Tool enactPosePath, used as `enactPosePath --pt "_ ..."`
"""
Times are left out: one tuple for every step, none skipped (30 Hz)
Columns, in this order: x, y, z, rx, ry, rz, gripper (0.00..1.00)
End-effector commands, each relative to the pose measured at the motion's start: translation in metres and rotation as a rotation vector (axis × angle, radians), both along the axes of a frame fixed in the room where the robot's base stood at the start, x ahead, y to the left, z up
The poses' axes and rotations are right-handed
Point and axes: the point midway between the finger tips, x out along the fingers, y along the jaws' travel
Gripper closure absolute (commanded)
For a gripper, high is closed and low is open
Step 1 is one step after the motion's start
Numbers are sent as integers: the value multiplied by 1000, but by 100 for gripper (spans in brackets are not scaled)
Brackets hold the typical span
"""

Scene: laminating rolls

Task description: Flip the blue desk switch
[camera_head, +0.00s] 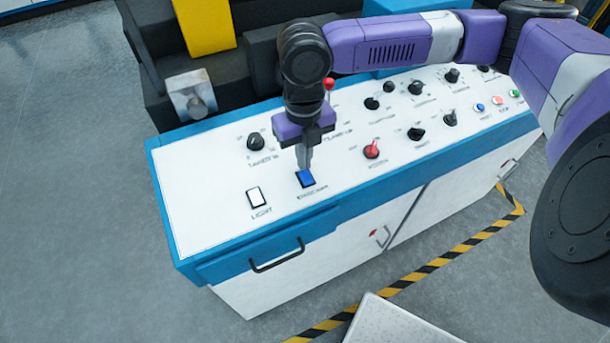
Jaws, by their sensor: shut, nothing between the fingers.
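The blue desk switch (306,180) is a small blue rocker set in the white panel of the desk (210,191), near its front edge. My gripper (304,167) points down with its fingers together, right at the switch's upper edge. I cannot tell whether the fingertips touch it. The fingers hide a little of the switch's far side. Which way the rocker is tilted is too small to tell.
A white light switch (256,197) lies left of the blue one. A red knob (372,149) and several black knobs are to the right and behind. A red-balled lever (329,85) stands close behind my gripper. A drawer handle (277,256) sticks out in front.

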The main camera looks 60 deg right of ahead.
Motion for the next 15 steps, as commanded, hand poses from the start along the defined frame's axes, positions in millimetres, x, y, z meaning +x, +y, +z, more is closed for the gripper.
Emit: enactPosePath --pt "0 0 0 0 0 0 100" --pt "0 0 -1 0 0 0 100" --pt "0 0 -1 0 0 0 100" --pt "0 0 -2 0 0 0 100" --pt "0 0 -2 0 0 0 100" --pt "0 0 -2 0 0 0 100" --pt "0 0 -3 0 0 0 100" --pt "0 0 -3 0 0 0 100" --pt "0 0 -4 0 0 0 100" --pt "0 0 -4 0 0 0 100" --pt "0 0 -5 0 0 0 100" --pt "0 0 -5 0 0 0 100" --pt "0 0 -6 0 0 0 100" --pt "0 0 -6 0 0 0 100" --pt "0 0 -7 0 0 0 100"
